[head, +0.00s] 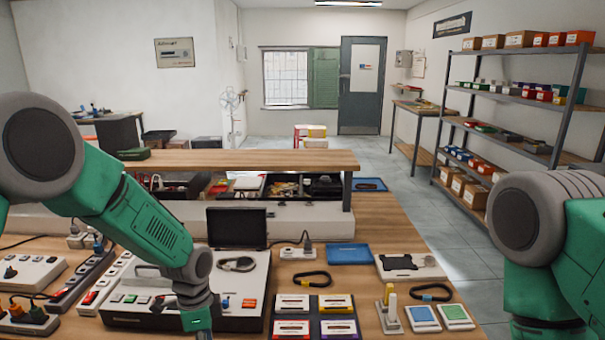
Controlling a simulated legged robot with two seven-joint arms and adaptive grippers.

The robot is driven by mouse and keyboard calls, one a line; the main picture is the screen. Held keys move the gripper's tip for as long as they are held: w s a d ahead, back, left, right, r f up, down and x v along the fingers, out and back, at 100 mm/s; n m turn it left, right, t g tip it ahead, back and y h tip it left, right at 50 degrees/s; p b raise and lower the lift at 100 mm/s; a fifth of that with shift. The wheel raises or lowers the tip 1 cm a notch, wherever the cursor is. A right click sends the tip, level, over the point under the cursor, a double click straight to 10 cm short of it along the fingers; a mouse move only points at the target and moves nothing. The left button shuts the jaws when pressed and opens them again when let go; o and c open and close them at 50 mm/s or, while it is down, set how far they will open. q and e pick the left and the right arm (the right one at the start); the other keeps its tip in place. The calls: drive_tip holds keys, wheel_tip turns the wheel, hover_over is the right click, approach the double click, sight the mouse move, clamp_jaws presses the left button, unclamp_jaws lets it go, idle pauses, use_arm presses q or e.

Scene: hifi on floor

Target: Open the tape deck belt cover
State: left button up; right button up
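A light grey tape deck (234,312) lies on the wooden table at the lower middle, partly hidden by my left arm. A dark rectangular panel (235,229) stands upright at its back edge. I cannot tell whether this panel is the belt cover. A dark belt loop (237,264) lies on the deck's upper face, with blue and orange-red parts towards its front right. My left arm reaches over the deck, and its wrist runs down to the bottom edge; its fingers are out of view. My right arm is at the right edge, its gripper out of view.
Cassettes (292,303) sit in a dark tray right of the deck. Black belts (310,279) (431,292), a blue tray (348,253) and blue and green cards (422,317) lie further right. Power strips (80,278) and cables crowd the left. A raised shelf (235,160) spans behind.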

use_arm(q)
drive_tip(key=s+a+f+n+b, duration=0.3)
drive_tip(key=s+f+n+b, duration=0.55)
drive_tip(key=s+f, duration=1.15)
use_arm(e)
wheel_tip(320, 180, down, 16)
drive_tip(key=b, duration=0.6)
drive_tip(key=shift+s+b, duration=0.15)
drive_tip(key=shift+b, duration=0.2)
drive_tip(key=shift+r, duration=0.1)
drive_tip(key=shift+c, duration=0.7)
use_arm(q)
drive_tip(key=s+a+f+n, duration=0.2)
drive_tip(key=s+n, duration=0.1)
drive_tip(key=s, duration=0.3)
drive_tip(key=s+a+f+n+t, duration=0.1)
drive_tip(key=s+a+f+n, duration=0.1)
drive_tip(key=s, duration=0.5)
drive_tip(key=shift+a+f+n+y, duration=0.3)
drive_tip(key=shift+a+f+n, duration=0.05)
drive_tip(key=shift+f+n, duration=0.2)
use_arm(e)
drive_tip(key=shift+s, duration=0.1)
